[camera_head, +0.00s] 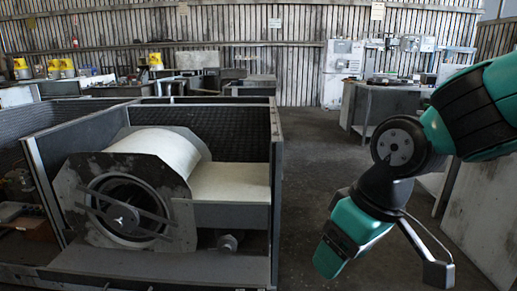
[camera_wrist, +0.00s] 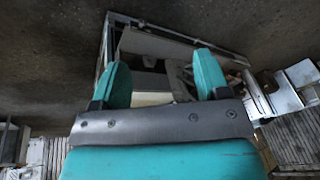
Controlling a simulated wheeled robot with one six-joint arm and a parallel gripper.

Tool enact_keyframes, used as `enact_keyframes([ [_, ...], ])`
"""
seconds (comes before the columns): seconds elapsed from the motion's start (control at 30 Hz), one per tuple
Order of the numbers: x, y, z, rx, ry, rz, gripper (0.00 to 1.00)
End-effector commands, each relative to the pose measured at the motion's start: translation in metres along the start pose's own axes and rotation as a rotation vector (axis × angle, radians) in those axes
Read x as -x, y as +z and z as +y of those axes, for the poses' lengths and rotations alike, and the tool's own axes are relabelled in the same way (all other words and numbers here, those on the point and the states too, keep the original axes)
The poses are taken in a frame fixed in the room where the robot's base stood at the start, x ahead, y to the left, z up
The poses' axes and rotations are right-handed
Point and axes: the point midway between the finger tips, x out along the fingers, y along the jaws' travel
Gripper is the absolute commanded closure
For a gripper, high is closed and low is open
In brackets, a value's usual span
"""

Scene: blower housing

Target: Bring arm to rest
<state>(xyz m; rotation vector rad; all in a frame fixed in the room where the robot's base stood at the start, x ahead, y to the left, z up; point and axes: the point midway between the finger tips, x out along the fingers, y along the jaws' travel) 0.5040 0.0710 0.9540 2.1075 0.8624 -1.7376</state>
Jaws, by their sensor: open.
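My gripper (camera_wrist: 160,85) shows in the wrist view as two teal fingers set well apart, with no object between them. In the head view my gripper (camera_head: 330,262) hangs at the lower right, pointing down and to the left, in free air to the right of the blower housing. The blower housing (camera_head: 165,155) is a cream drum with a worn grey side plate and a round dark inlet, inside an open metal frame (camera_head: 275,190). In the wrist view the frame (camera_wrist: 185,40) lies beyond the fingers, apart from them.
A grey workbench (camera_head: 375,105) stands at the back right, with a white cabinet (camera_head: 338,75) beside it. A light panel or cabinet (camera_head: 485,215) stands at the right edge, behind my arm. The dark floor (camera_head: 320,145) between frame and bench is clear. Yellow items (camera_head: 60,66) stand at the back left.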

Motion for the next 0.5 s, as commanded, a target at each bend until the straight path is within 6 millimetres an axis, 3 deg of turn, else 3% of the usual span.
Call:
enact_keyframes([
  [0.1,0.018,0.042,-0.018,-0.021,-0.058,-0.008,0.31],
  [0.3,0.036,0.099,-0.048,-0.039,-0.137,-0.026,0.31],
  [0.33,0.051,0.091,-0.049,-0.037,-0.135,-0.027,0.31],
  [0.5,0.088,0.081,-0.055,-0.036,-0.134,-0.029,0.31],
])
